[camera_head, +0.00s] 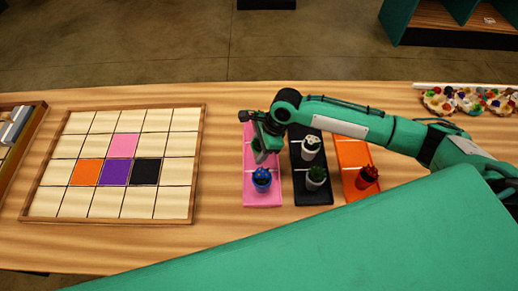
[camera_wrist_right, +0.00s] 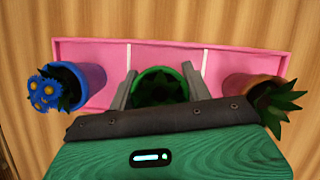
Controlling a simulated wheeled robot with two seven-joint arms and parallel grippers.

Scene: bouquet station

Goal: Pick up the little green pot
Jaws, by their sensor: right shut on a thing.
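The little green pot (camera_wrist_right: 160,72), with a dark green plant in it, shows in the right wrist view over the middle of the pink tray (camera_wrist_right: 118,52). My right gripper (camera_wrist_right: 160,88) is shut on it, one finger on each side. I cannot tell whether the pot is clear of the tray. In the head view the right gripper (camera_head: 262,143) is over the pink tray (camera_head: 262,198) and covers most of the green pot (camera_head: 259,156). My left gripper is not in view.
A blue pot (camera_head: 262,180) and an orange-brown pot (camera_wrist_right: 245,86) flank the green one. The orange tray (camera_head: 350,153) holds a red pot (camera_head: 368,179). A wooden grid board (camera_head: 197,150) lies left.

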